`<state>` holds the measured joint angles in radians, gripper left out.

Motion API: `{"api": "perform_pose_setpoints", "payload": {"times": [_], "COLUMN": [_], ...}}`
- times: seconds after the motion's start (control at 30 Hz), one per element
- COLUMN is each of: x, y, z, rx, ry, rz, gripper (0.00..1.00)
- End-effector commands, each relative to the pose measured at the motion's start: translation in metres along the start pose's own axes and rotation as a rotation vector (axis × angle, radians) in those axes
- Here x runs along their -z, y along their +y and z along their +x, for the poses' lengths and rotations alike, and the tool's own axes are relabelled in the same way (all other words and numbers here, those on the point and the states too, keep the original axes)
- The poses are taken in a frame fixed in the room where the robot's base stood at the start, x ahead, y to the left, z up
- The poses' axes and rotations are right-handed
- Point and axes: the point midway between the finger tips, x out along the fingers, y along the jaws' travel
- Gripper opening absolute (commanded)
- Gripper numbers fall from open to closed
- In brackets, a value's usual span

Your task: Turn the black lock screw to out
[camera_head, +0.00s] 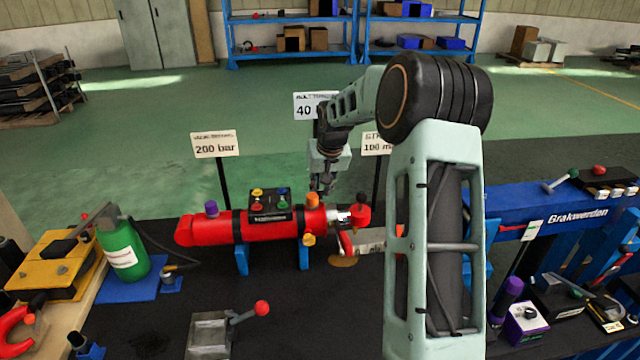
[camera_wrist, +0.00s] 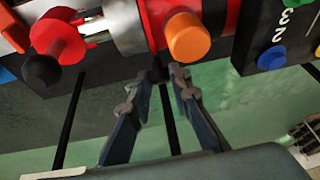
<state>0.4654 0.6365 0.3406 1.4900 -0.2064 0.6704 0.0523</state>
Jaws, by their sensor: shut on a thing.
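The red cylinder (camera_head: 275,222) lies across blue supports on the dark table. My gripper (camera_head: 326,190) points down at the cylinder's far side near its right end, just behind the orange knob (camera_head: 312,200). In the wrist view, my gripper (camera_wrist: 163,77) has its fingertips close together around a small black piece, the black lock screw (camera_wrist: 158,66), at the cylinder's edge beside the orange knob (camera_wrist: 188,38). The fingers hide most of the screw, and its turn position cannot be read. In the head view the screw is hidden behind the gripper and cylinder.
A red part with a black ball knob (camera_wrist: 42,71) stands left of the fingers in the wrist view. A black button block (camera_head: 269,205) sits on the cylinder. Sign boards (camera_head: 215,144) on thin black posts stand behind it. A green bottle (camera_head: 122,250) stands at left.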

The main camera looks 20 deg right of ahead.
Motion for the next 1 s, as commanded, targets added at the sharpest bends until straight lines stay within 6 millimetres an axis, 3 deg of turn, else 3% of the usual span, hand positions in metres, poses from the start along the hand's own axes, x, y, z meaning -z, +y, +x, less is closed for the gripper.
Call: {"api": "perform_pose_setpoints", "payload": {"times": [0.6,1.0], "x": [0.0025,0.0031], "y": [0.0091,0.0107], "z": [0.0022,0.0042], "rx": [0.453,0.643], "ry": [0.001,-0.001], "rz": [-0.350,-0.506], "gripper": [0.00,0.00]}}
